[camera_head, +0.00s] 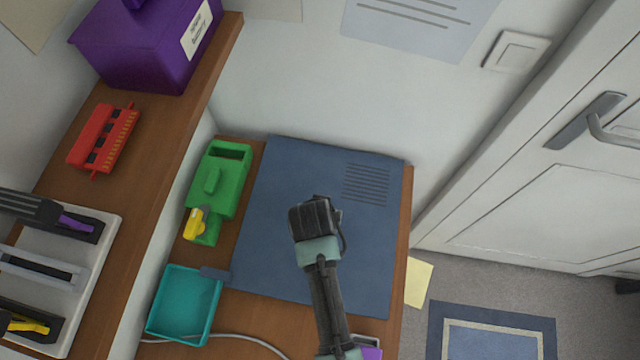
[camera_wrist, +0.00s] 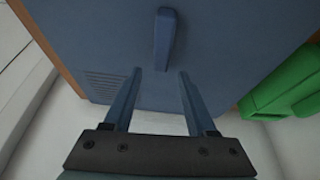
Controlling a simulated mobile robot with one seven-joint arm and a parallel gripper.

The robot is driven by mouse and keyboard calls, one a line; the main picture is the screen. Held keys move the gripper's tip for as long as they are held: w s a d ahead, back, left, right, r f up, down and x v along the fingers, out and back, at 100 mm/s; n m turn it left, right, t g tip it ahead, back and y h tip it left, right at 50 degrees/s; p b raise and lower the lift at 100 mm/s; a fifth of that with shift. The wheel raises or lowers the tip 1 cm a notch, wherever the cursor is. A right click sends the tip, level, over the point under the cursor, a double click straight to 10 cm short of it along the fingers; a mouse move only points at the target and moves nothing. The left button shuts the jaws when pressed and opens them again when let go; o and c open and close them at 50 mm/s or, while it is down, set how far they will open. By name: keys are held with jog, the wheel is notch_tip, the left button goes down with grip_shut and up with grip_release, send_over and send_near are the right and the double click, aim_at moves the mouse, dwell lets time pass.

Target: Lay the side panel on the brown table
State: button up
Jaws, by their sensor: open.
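The side panel (camera_head: 270,215) is a large flat blue-grey sheet with a patch of vent slots at its upper right. It lies over most of the brown table (camera_head: 250,328), whose edge shows along the right side. In the wrist view the panel (camera_wrist: 90,35) fills most of the picture, with a raised blue handle (camera_wrist: 167,40) on its face. My gripper (camera_wrist: 160,72) is open, with nothing between its fingers, and the handle is just beyond the fingertips. In the head view my gripper and arm hide the middle of the panel, including the handle.
A green object (camera_head: 218,185) with a yellow part (camera_head: 195,224) stands left of the panel. A teal tray (camera_head: 185,300) is at the lower left, with a small blue-grey tab over its corner. A cable (camera_head: 230,336) runs along the front. A higher shelf (camera_head: 150,190) borders the left.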

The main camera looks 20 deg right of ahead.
jog(key=v, duration=1.1)
jog(key=w+a+r+n+t, duration=0.2)
jog(key=w+r+t, duration=0.5)
jog(key=w+r, duration=0.8)
notch_tip(320, 180, up, 19)
jog(key=w+a+n+t, duration=0.1)
jog(key=w+a+t, duration=0.1)
jog(key=t, duration=0.3)
jog(key=s+a+r+n+t+y, duration=0.1)
jog(key=s+r+t, duration=0.3)
jog(key=r, duration=0.6)
jog(key=s+a+r+n+t, duration=0.1)
jog(key=s+a+r+t, duration=0.1)
jog(key=r, duration=0.8)
jog(key=s+a+r+n+t+y, duration=0.1)
jog(key=s+r+t, duration=0.4)
jog(key=r, duration=0.5)
jog(key=shift+s+a+n+t+y+p, duration=0.3)
jog(key=shift+s+a+n+p, duration=0.15)
jog(key=shift+s+a, duration=0.25)
jog(key=shift+r, duration=0.15)
jog(key=shift+c, duration=0.6)
